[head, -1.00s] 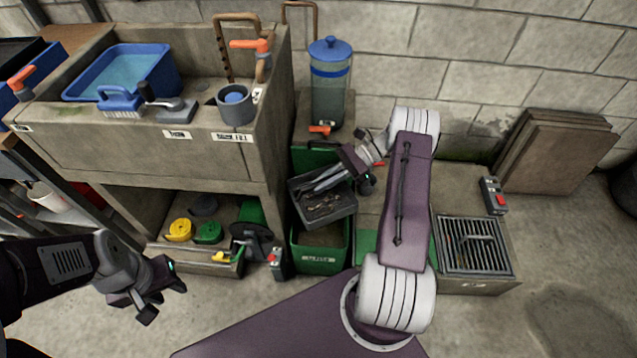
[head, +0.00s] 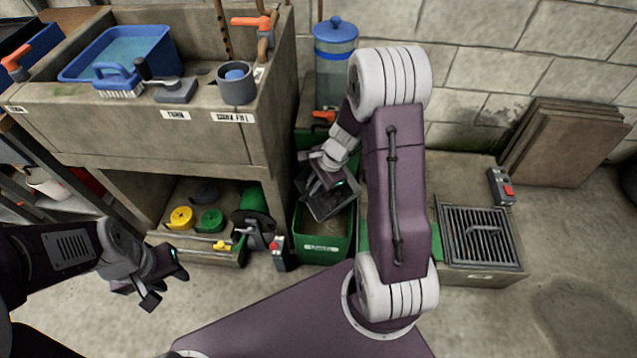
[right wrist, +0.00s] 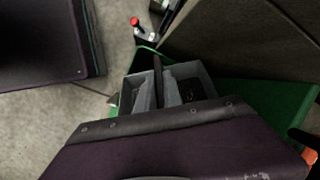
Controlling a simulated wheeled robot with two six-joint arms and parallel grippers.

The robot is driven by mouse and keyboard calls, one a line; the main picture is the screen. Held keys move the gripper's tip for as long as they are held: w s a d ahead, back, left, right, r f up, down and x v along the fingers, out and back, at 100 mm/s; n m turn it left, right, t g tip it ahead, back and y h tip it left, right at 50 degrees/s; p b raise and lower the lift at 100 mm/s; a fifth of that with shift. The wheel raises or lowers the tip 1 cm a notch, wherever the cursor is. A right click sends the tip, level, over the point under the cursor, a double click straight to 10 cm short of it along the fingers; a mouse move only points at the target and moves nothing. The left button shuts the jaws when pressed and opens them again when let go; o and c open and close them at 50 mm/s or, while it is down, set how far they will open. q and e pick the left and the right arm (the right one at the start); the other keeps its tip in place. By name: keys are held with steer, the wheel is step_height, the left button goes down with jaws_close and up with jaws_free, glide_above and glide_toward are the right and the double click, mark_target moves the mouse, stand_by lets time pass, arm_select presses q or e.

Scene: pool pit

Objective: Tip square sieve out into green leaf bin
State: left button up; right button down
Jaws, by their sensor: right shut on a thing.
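The square sieve (head: 341,204) is a dark grey tray held over the green leaf bin (head: 321,249). It is tilted, and my right gripper (head: 326,178) is shut on it from above and partly covers it. In the right wrist view the sieve (right wrist: 205,75) shows grey walls and a dark patch inside, over the green bin (right wrist: 245,92). I cannot tell how much it still holds. Some brown matter shows inside the bin. My left gripper (head: 166,286) is open and empty, low at the left, away from both.
A concrete sink unit (head: 150,135) with a blue basin (head: 125,55) stands left of the bin. A blue-lidded water container (head: 335,60) is behind it. A drain grate (head: 480,237) lies to the right. The floor at front left is clear.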

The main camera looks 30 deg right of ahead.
mark_target(311, 207)
steer(key=shift+s+a+f+h+p, duration=0.15)
steer(key=shift+a+f+h+p, duration=0.15)
steer(key=shift+h, duration=0.4)
steer(key=h+p, duration=0.1)
steer(key=f+t+h+p, duration=0.1)
steer(key=h, duration=0.1)
steer(key=f+n+h+p, duration=0.1)
steer(key=h+p, duration=0.1)
steer(key=shift+s+a+f+t, duration=0.15)
steer(key=shift+a+t, duration=0.25)
steer(key=f+h, duration=0.1)
steer(key=h+p, duration=0.1)
steer(key=shift+d+f+t+h, duration=0.15)
steer(key=shift+f+t+h, duration=0.15)
steer(key=shift+f+h, duration=0.1)
steer(key=shift+d+f+t+h+b, duration=0.15)
steer(key=shift+f+t+h+b, duration=0.25)
steer(key=shift+f+h, duration=0.4)
steer(key=shift+w+r+n+h, duration=0.2)
steer(key=shift+n+h, duration=0.1)
steer(key=shift+h, duration=0.1)
